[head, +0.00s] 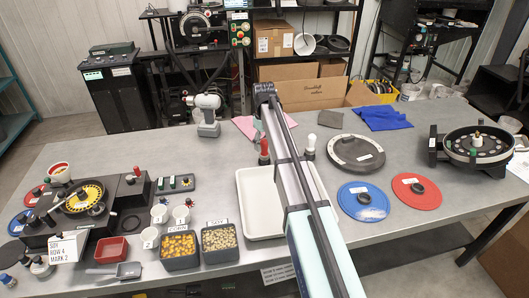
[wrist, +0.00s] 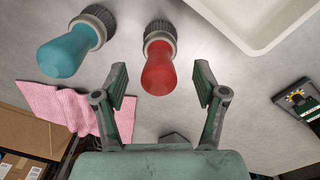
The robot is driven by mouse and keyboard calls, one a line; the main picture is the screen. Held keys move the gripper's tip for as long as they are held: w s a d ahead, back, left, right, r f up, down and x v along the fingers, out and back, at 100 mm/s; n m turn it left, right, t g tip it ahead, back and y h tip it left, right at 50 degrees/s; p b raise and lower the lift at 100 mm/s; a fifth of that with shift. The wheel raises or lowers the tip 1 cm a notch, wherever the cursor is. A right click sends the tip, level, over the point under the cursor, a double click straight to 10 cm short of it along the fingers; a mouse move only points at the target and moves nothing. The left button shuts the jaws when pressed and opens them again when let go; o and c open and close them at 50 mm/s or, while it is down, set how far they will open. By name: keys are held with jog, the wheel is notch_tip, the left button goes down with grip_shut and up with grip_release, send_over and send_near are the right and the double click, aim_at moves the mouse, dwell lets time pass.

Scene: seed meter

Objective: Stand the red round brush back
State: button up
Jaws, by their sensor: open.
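The red round brush (wrist: 160,68) stands upright on its dark round head, red handle up, on the grey table. In the head view the red brush (head: 263,147) is just left of my arm, behind the white tray. My gripper (wrist: 161,88) is open and empty in the wrist view, with one finger on each side of the red handle in the picture. I cannot tell how far above or behind the handle the fingers are. In the head view my gripper is mostly hidden by the arm.
A teal-handled brush (wrist: 66,52) stands beside the red one. A white-handled brush (head: 310,141) stands right of my arm. The white tray (head: 243,210) is in front. A pink cloth (wrist: 62,100) lies behind.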

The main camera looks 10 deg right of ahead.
notch_tip(320, 180, up, 7)
jog(key=shift+f+b, duration=0.1)
jog(key=shift+b, duration=0.55)
